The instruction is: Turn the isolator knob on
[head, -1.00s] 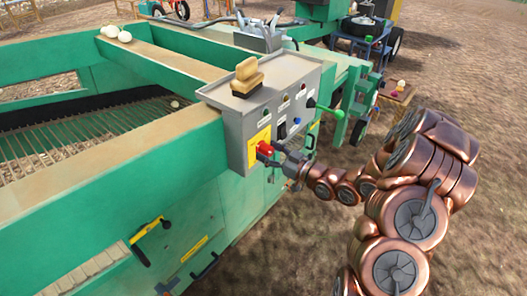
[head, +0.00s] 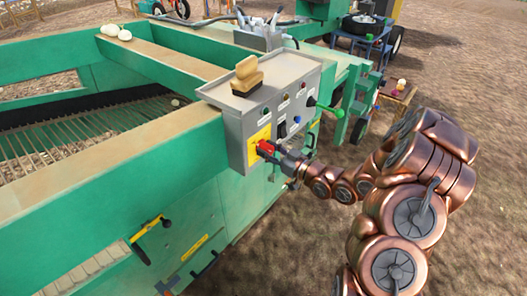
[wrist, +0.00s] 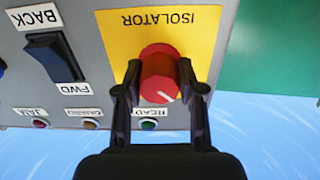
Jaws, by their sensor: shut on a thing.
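The isolator knob (wrist: 159,74) is red and round, with a white pointer line, on a yellow plate marked ISOLATOR (wrist: 198,22). In the wrist view, which is upside down, the pointer line slants toward the lower right. My gripper (wrist: 160,80) has one finger on each side of the knob and is shut on it. In the head view the red knob (head: 265,147) shows at the lower left of the grey control box (head: 232,124), partly hidden by my gripper (head: 275,152).
A black BACK/FWD rocker switch (wrist: 56,57) sits beside the yellow plate. Small indicator lamps, including a green one (wrist: 148,125), line the panel. A green-handled lever (head: 325,109) sticks out from the box's right end. A wooden-backed brush (head: 247,76) lies on top.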

